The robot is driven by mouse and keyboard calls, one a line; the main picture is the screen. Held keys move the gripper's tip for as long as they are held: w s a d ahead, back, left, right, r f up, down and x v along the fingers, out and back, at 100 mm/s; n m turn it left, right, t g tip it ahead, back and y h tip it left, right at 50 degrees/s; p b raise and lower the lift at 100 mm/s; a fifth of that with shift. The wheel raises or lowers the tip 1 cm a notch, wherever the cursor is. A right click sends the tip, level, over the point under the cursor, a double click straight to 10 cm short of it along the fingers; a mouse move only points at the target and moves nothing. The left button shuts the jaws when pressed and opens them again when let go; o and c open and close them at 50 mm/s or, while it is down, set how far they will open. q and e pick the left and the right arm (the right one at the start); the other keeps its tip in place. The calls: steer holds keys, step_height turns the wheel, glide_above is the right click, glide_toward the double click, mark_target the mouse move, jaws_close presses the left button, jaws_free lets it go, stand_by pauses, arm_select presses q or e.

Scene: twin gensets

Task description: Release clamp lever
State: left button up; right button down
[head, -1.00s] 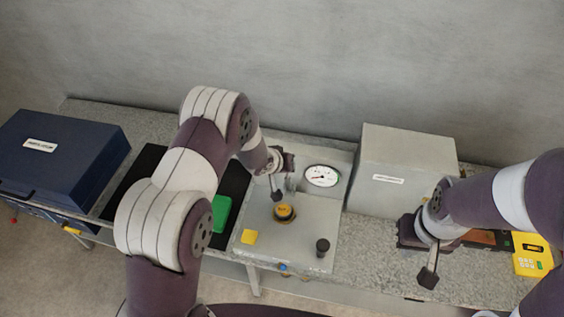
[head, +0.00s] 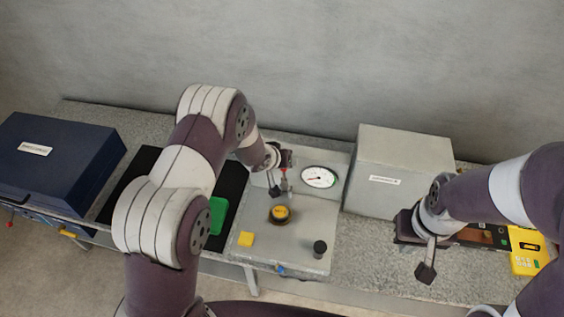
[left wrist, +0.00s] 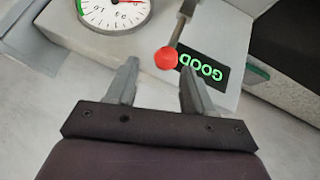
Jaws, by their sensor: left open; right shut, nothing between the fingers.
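A lever with a red ball knob (left wrist: 166,58) on a metal rod (left wrist: 181,25) shows in the left wrist view; I take it to be the clamp lever. Its knob sits between the fingertips of my left gripper (left wrist: 158,70) in that picture. The fingers are open and spread on either side of it; I cannot tell whether they touch it. In the head view my left gripper (head: 280,186) is over the back of the grey panel (head: 303,221), left of the gauge (head: 319,177). My right gripper (head: 427,272) is shut and empty over the bench at right.
A lit green GOOD display (left wrist: 203,68) lies beside the lever. A yellow-black round knob (head: 279,214), a black knob (head: 320,248) and a yellow block (head: 246,239) are on the panel. A grey box (head: 397,170) stands right of it, and a dark blue case (head: 60,160) at left.

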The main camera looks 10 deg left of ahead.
arm_select(q)
steer(key=shift+s+a+r, duration=0.1)
steer(key=shift+s, duration=0.15)
steer(key=v, duration=1.2)
steer(key=shift+r+b, duration=0.15)
steer(key=shift+b, duration=0.3)
steer(key=shift+w, duration=0.15)
